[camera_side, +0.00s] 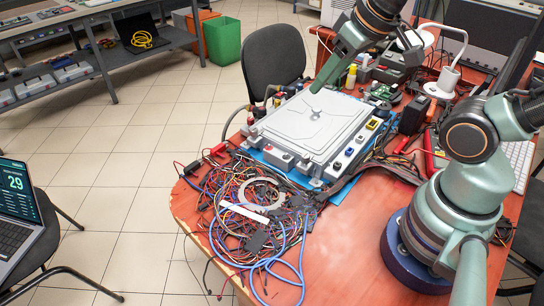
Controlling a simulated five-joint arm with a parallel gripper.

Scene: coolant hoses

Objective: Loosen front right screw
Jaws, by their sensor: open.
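A light grey flat unit (300,135) with a raised lid lies on a blue mat (338,194) on the red-brown table. Small dark and coloured fittings line its sides, including a yellow connector (373,124) at its right side. Single screws are too small to make out, so I cannot tell which is the front right one. Whether the tip touches the lid is unclear.
A tangle of coloured wires (250,205) covers the table's front left. A dark cable bundle (360,170) runs along the unit's right side. A green circuit board (381,93) and a white lamp (449,75) stand behind. Bare table (345,255) shows in front. A black chair (273,60) stands behind the table.

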